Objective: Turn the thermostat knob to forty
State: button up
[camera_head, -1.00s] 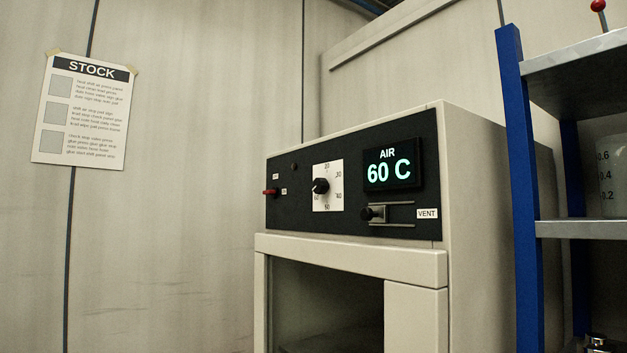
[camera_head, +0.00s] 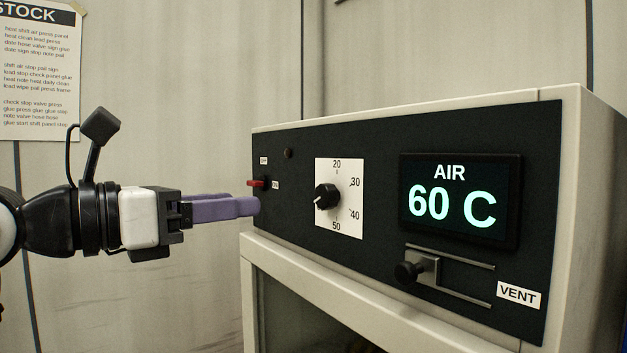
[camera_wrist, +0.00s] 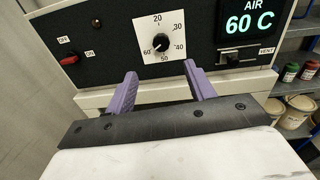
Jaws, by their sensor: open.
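The thermostat knob (camera_head: 327,197) is a round black knob on a white dial plate (camera_head: 350,212) marked 20, 30, 40, 50 and, in the wrist view, 60. Its white pointer mark faces lower left, toward 60. The knob also shows in the wrist view (camera_wrist: 160,43), ahead of and between the fingers. My gripper (camera_head: 250,205) has purple fingers and is left of the knob, apart from it. In the wrist view my gripper (camera_wrist: 158,75) is open and empty. The display (camera_head: 452,192) reads AIR 60 C.
A red on/off switch (camera_head: 257,183) sits left of the dial, close to my fingertips. A vent slider (camera_head: 412,270) with a black knob projects below the display. A shelf with jars (camera_wrist: 291,72) stands at the right in the wrist view.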

aim_at(321, 195)
jog(key=p+x, duration=0.4)
jog(key=x, duration=0.8)
jog(key=shift+r+p, duration=0.1)
jog(key=shift+p, duration=0.2)
jog(key=shift+w+d, duration=0.45)
jog(key=shift+d, duration=0.1)
jog(key=c, duration=1)
